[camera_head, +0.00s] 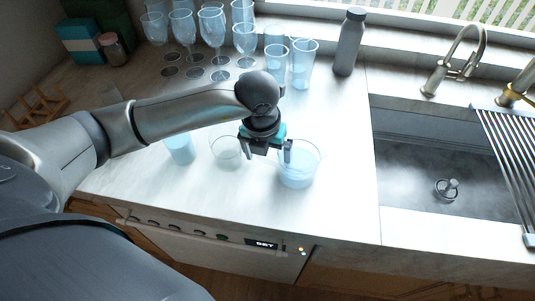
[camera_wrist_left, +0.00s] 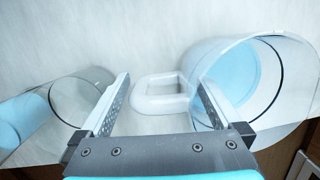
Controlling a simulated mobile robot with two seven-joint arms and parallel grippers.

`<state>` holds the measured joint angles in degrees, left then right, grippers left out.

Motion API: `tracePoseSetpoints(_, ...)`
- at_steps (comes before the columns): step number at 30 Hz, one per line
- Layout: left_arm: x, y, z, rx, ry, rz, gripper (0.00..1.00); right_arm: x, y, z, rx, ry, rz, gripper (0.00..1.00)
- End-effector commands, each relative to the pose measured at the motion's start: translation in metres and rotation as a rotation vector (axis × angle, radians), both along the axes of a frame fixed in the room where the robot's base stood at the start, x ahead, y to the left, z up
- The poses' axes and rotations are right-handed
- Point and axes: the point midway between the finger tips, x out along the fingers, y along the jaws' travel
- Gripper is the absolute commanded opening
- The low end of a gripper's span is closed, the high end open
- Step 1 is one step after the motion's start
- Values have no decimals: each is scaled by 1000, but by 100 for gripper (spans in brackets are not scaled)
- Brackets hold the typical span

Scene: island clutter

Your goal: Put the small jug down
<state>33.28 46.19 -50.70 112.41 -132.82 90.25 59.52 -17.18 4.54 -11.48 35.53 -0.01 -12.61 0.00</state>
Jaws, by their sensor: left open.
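The small jug (camera_head: 298,172) is clear with a blue tint and stands on the pale countertop, near its front edge. In the left wrist view the jug (camera_wrist_left: 235,80) is at the right, and its pale looped handle (camera_wrist_left: 160,104) points left. My left gripper (camera_head: 267,150) is over the counter at the jug's left side. It is open, and in the left wrist view the handle shows between its two fingers (camera_wrist_left: 164,84). I cannot tell whether a finger touches the jug. My right gripper is not in view.
A clear glass (camera_head: 226,158) and a blue glass (camera_head: 180,149) stand left of the jug. Several stemmed glasses (camera_head: 212,27) and tumblers (camera_head: 303,62) stand behind, with a grey bottle (camera_head: 348,42). The sink (camera_head: 430,165) is at the right. Counter right of the jug is clear.

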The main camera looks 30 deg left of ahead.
Motion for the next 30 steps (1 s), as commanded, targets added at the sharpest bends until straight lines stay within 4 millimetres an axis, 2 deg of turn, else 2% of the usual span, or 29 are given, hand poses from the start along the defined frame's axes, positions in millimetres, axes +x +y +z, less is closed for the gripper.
tracePoseSetpoints(5, -1, 1, 0, 2, 3, 0, 100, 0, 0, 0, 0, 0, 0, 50)
tracePoseSetpoints(10, -2, 1, 16, 1, -1, 0, 100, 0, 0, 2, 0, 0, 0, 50)
tracePoseSetpoints(21, -15, 1, 102, 1, -6, -2, 100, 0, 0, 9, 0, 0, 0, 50)
tracePoseSetpoints(27, -21, 0, 136, 0, -4, 0, 100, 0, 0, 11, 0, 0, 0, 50)
tracePoseSetpoints(30, -23, 0, 145, 0, -1, -1, 100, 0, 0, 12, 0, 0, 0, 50)
